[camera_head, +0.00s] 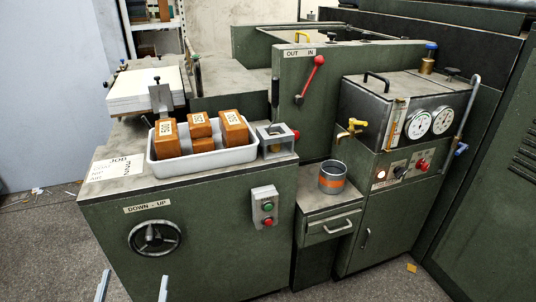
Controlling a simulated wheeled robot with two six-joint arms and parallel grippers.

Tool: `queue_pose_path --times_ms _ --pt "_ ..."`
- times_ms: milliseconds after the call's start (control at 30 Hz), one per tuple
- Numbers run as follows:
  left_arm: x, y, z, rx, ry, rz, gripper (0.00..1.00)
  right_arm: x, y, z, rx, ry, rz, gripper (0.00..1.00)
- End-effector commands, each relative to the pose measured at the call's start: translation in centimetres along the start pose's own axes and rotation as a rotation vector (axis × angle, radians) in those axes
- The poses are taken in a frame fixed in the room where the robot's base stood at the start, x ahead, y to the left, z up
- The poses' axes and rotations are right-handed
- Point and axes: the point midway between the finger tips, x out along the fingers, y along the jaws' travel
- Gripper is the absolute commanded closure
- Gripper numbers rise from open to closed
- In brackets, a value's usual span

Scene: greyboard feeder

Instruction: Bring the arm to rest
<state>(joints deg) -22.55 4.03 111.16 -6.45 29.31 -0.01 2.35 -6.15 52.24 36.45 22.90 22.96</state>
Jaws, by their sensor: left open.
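My left gripper (134,278) shows only as two pale fingertips at the bottom edge, left of centre. The fingers are wide apart with nothing between them. Only the carpet and the lower front of the green machine (215,265) show behind them. The rest of the left arm is out of the picture. My right gripper is not in view.
A white tray (205,164) with brown labelled blocks (166,137) stands on the machine's top. A handwheel (155,238) and a button box (265,206) are on its front. A tin (332,177) stands on a lower ledge. Grey carpet (35,245) is open at left.

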Motion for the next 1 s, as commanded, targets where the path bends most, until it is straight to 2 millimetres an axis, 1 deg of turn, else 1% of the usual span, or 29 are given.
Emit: queue_pose_path --times_ms 33,67,100,133,167,200,267,300,367,400,467,500,567,600,633,667,700,767,800,900,1000 --pt "0.1 -0.2 1.5 -0.009 -0.107 0.005 0.03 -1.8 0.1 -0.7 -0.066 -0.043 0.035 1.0" --pt "-0.3 -0.1 3.0 -0.015 -0.17 0.008 0.03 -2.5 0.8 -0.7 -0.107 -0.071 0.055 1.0" --pt "-1.1 0.0 5.0 -0.021 -0.254 0.011 0.03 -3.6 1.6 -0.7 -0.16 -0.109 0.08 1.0" --pt "-1.8 0.0 6.3 -0.026 -0.316 0.014 0.03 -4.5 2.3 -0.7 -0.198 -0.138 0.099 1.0" --pt "-2.6 0.1 7.7 -0.03 -0.378 0.017 0.03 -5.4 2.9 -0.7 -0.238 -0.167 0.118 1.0" --pt "-3.8 0.2 9.4 -0.036 -0.461 0.021 0.03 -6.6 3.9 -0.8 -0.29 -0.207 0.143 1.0" --pt "-6.0 0.3 11.7 -0.045 -0.587 0.026 0.03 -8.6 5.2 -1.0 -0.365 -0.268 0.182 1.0" --pt "-7.6 0.4 13.1 -0.051 -0.671 0.029 0.03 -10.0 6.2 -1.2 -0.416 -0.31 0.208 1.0" --pt "-10.3 0.5 14.9 -0.058 -0.795 0.035 0.03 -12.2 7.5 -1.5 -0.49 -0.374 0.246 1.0" --pt "-12.3 0.6 15.9 -0.063 -0.879 0.039 0.03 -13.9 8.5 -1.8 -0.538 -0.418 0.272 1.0" --pt "-15.5 0.7 17.0 -0.069 -1.005 0.044 0.03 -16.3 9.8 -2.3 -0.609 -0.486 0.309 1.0" --pt "-17.7 0.7 17.6 -0.074 -1.089 0.047 0.03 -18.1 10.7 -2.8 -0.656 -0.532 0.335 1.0" --pt "-21.2 0.8 18.0 -0.08 -1.213 0.052 0.03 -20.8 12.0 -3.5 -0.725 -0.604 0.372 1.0" --pt "-23.6 0.8 18.0 -0.084 -1.296 0.055 0.03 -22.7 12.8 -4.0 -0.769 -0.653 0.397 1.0" --pt "-25.5 0.8 17.9 -0.086 -1.359 0.058 0.03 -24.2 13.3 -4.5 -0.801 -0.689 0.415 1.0" --pt "-27.4 0.7 17.7 -0.088 -1.423 0.06 0.03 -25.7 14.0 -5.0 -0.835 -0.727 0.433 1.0" --pt "-29.9 0.7 17.3 -0.091 -1.503 0.063 0.03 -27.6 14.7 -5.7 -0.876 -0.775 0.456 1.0" --pt "-33.3 0.6 16.4 -0.095 -1.614 0.067 0.03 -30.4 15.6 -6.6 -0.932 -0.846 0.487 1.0" --pt "-35.4 0.6 15.7 -0.098 -1.683 0.069 0.03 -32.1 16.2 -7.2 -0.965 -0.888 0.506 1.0" --pt "-39.7 0.5 14.0 -0.102 -1.822 0.073 0.03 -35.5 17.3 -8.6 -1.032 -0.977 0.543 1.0" --pt "-42.4 0.4 12.7 -0.103 -1.909 0.076 0.03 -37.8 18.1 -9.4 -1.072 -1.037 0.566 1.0"
